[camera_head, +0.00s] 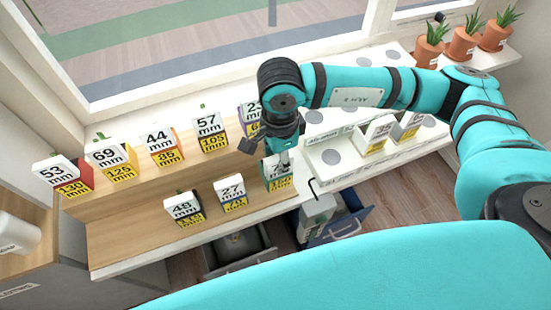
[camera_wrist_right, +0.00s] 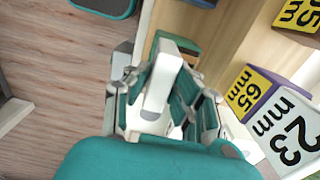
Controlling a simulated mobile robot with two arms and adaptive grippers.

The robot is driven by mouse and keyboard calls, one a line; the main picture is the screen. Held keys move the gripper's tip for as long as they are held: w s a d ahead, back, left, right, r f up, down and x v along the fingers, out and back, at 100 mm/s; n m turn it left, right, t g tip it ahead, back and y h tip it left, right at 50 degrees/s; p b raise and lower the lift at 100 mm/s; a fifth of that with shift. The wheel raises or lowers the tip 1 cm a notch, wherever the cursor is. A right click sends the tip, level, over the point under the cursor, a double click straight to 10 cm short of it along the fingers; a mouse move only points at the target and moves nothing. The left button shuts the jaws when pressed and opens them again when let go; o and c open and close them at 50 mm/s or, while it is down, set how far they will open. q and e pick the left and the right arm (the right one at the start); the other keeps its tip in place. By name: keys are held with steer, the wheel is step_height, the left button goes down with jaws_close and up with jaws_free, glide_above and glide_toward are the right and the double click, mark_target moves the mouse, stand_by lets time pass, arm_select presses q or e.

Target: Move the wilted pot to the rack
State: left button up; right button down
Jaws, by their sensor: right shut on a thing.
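My right gripper (camera_head: 282,145) reaches down at the right end of the wooden stepped stand (camera_head: 105,236). It is shut on a green pot with a white and yellow number card (camera_head: 279,178). In the right wrist view the fingers (camera_wrist_right: 160,100) close on both sides of its white card (camera_wrist_right: 162,75); the card's front is turned away there. The held pot is at the right end of the lower step; I cannot tell whether it touches it. Similar carded pots stand on both steps, such as the 27 mm one (camera_head: 232,191). I cannot tell which pot is wilted. My left gripper is not in view.
A white tray with grey discs (camera_head: 331,157) lies right of the stand, with two carded pots (camera_head: 378,135) on it. An open drawer (camera_head: 238,262) and a blue bin (camera_head: 342,227) are below.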

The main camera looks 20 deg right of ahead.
steer(key=shift+w+a, duration=0.25)
steer(key=shift+w, duration=0.05)
steer(key=shift+f, duration=0.2)
step_height(320, 180, down, 2)
steer(key=shift+f+p, duration=0.1)
steer(key=shift+p, duration=0.85)
steer(key=shift+f, duration=0.65)
steer(key=c, duration=1.1)
jaws_free()
steer(key=shift+c, duration=0.2)
